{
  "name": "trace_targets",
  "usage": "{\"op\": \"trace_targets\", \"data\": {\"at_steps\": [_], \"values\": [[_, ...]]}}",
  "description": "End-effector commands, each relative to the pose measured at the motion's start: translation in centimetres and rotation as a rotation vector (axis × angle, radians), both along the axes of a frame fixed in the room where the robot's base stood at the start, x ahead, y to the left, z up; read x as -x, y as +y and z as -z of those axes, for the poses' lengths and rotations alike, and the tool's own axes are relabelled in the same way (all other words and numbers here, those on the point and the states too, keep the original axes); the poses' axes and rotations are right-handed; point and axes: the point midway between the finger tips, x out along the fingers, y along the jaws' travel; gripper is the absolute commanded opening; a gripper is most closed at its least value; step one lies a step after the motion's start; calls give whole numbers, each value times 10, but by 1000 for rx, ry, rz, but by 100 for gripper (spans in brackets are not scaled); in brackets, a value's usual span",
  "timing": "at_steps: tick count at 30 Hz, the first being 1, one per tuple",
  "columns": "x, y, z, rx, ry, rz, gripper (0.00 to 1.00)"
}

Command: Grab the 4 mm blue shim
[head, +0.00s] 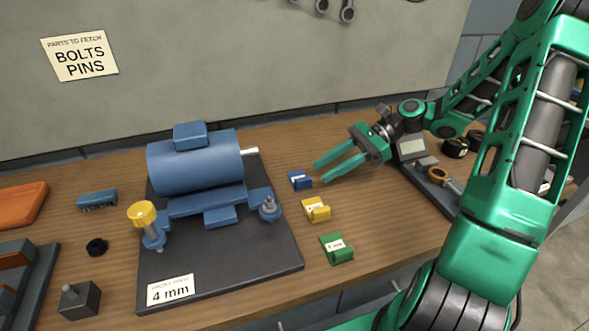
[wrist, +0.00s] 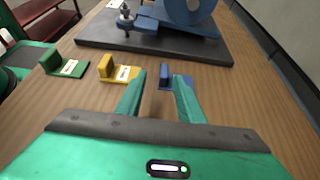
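The blue shim (head: 300,181) is a small block with a white label. It lies on the wooden bench to the right of the dark plate under the blue motor. My gripper (head: 317,172) is open, its two green fingers pointing left toward the blue shim, just short of it in the head view. In the wrist view the blue shim (wrist: 174,82) shows ahead, between and beyond the fingertips (wrist: 160,78), nearer the right finger, which covers part of it. Nothing is held.
A yellow shim (head: 316,209) and a green shim (head: 337,249) lie in a row in front of the blue one. The blue motor (head: 195,163) on its dark plate (head: 230,263) stands left. A dark tray with tools (head: 437,177) lies right. The wall closes the back.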

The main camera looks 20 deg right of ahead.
Motion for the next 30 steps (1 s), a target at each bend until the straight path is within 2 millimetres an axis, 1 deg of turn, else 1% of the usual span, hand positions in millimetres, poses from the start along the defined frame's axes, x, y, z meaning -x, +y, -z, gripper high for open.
{"op": "trace_targets", "data": {"at_steps": [4,11,18,21,24,30], "values": [[0,5,3,-1,1,0,34],[0,23,12,0,0,4,34],[-3,52,25,0,0,4,34],[-3,61,29,-1,1,5,34],[-3,64,31,0,1,5,34],[-3,64,32,0,1,6,34]]}}
